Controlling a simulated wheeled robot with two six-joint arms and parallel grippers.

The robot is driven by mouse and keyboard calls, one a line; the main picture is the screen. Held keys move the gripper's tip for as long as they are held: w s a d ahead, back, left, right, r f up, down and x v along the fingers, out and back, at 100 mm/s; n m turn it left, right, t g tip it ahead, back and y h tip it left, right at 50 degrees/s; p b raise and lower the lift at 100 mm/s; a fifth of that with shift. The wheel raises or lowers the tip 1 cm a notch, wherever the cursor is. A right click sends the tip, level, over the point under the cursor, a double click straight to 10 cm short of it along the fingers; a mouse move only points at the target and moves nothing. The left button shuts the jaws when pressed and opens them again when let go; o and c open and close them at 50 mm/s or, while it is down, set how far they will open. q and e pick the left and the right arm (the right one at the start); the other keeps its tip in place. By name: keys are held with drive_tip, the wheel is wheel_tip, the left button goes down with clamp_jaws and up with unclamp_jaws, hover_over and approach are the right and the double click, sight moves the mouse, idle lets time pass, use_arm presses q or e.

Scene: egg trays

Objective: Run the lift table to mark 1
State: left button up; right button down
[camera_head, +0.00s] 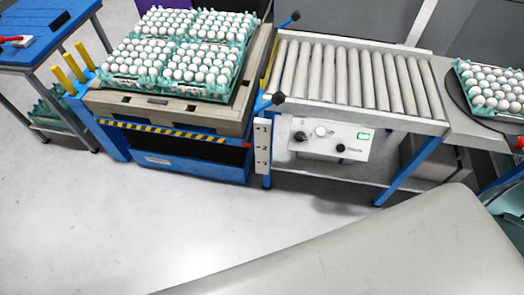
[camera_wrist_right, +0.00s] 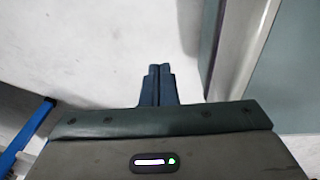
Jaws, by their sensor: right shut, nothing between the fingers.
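The lift table (camera_head: 195,167) has a blue base with a yellow and black striped edge, and stands at the left centre of the head view. It bears a grey-brown pallet (camera_head: 120,103) with several teal trays of white eggs (camera_head: 190,50). A white post with marks 1, 2 and 3 (camera_head: 262,147) stands at its right front corner. Beside it, a white control box (camera_head: 330,139) with black knobs and a small green display hangs under the roller conveyor. My right gripper (camera_wrist_right: 160,68) shows only in its wrist view, shut and empty. My left gripper is out of view.
The roller conveyor (camera_head: 350,75) runs right from the lift table towards a dark round plate (camera_head: 455,95) bearing an egg tray (camera_head: 490,88). A blue table (camera_head: 45,45) stands far left. The floor (camera_head: 130,220) in front is clear.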

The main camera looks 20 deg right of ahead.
drive_tip(key=shift+d, duration=0.55)
drive_tip(key=shift+a, duration=0.2)
